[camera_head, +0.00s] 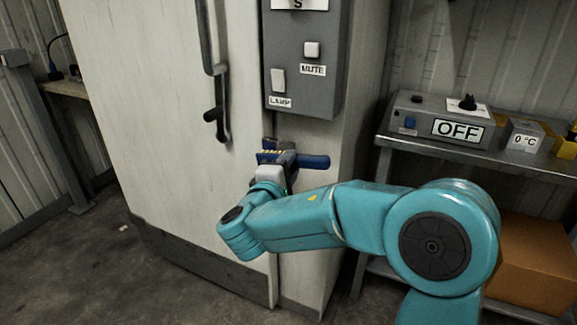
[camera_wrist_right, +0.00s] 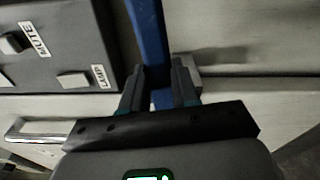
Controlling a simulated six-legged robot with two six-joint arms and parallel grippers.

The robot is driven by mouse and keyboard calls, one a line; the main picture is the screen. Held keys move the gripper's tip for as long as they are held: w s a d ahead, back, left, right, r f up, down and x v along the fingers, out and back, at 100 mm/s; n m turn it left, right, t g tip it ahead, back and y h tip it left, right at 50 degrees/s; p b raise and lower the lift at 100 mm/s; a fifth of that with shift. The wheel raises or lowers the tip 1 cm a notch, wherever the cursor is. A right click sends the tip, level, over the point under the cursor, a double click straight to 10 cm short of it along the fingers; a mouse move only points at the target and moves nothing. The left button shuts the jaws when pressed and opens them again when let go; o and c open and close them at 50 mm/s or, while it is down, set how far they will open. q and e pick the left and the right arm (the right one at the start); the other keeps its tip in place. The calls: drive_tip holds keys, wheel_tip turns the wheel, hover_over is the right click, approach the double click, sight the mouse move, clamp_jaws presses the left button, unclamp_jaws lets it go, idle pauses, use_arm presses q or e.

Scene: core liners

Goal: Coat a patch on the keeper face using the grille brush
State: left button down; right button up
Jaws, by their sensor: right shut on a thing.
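My right gripper (camera_head: 277,158) is shut on the blue handle of the grille brush (camera_head: 313,162) in front of the white cabinet, below the grey switch box. In the right wrist view, the blue handle (camera_wrist_right: 148,32) runs up between the fingers of my right gripper (camera_wrist_right: 158,78). The brush's bristles are hidden or too small to make out. A small light block (camera_wrist_right: 192,60) shows behind the fingers there; I cannot tell whether it is the keeper. The keeper face is not clearly visible in the head view. My left gripper is not in view.
The white cabinet (camera_head: 150,110) has a dark lever handle (camera_head: 213,113). The grey switch box (camera_head: 302,80) with MUTE and LAMP switches is just above the gripper. A metal shelf (camera_head: 480,160) at right bears a control box (camera_head: 440,122) reading OFF. A cardboard box (camera_head: 535,265) sits below.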

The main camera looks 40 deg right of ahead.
drive_tip(key=shift+w+b+v, duration=0.1)
drive_tip(key=shift+b+v, duration=0.2)
drive_tip(key=shift+v, duration=1.15)
drive_tip(key=shift+w+b+v, duration=0.15)
drive_tip(key=shift+b+v, duration=0.15)
drive_tip(key=shift+v, duration=1.1)
drive_tip(key=shift+a, duration=0.15)
drive_tip(key=b+v, duration=0.1)
drive_tip(key=v, duration=0.2)
drive_tip(key=shift+w, duration=0.1)
